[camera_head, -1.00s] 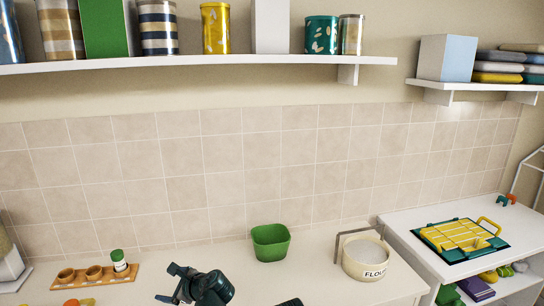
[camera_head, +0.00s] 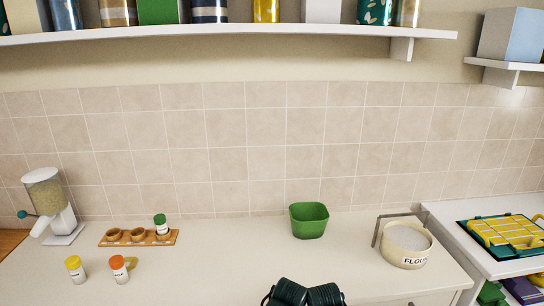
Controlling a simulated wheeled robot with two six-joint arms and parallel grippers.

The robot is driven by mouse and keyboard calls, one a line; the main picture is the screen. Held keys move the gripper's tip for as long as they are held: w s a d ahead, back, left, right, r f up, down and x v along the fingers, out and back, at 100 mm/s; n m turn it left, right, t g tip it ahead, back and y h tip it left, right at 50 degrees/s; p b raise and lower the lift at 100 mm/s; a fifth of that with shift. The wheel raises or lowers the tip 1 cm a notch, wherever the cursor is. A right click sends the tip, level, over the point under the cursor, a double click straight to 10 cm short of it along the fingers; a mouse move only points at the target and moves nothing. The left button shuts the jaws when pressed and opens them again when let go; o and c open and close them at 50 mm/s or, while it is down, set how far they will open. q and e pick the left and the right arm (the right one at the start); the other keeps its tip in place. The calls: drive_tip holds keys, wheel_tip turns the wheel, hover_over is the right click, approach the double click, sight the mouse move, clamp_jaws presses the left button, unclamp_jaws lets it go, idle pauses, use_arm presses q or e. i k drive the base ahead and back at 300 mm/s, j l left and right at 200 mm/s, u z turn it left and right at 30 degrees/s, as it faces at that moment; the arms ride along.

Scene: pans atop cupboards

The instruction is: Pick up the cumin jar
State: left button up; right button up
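Three small spice jars with label print too small to read stand at the left of the counter, so I cannot tell which is cumin. The green-lidded jar (camera_head: 161,227) is upright at the right end of a wooden rack (camera_head: 113,243). The yellow-lidded jar (camera_head: 75,269) and the orange-lidded jar (camera_head: 119,269) stand in front of the rack. Dark parts of my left gripper (camera_head: 289,292) and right gripper (camera_head: 326,295) seem to show side by side at the bottom edge, well right of the jars; their fingers cannot be made out.
A green bowl (camera_head: 309,220) and a flour pot (camera_head: 406,243) stand on the counter's right half. A grain dispenser (camera_head: 48,200) stands at the far left. A shelf (camera_head: 230,34) with canisters hangs above. The counter's middle is clear.

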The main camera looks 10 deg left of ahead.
sight(73, 264)
drive_tip(key=j+u, duration=0.25)
drive_tip(key=j, duration=1.25)
drive_tip(key=j+u, duration=0.2)
drive_tip(key=j, duration=1.25)
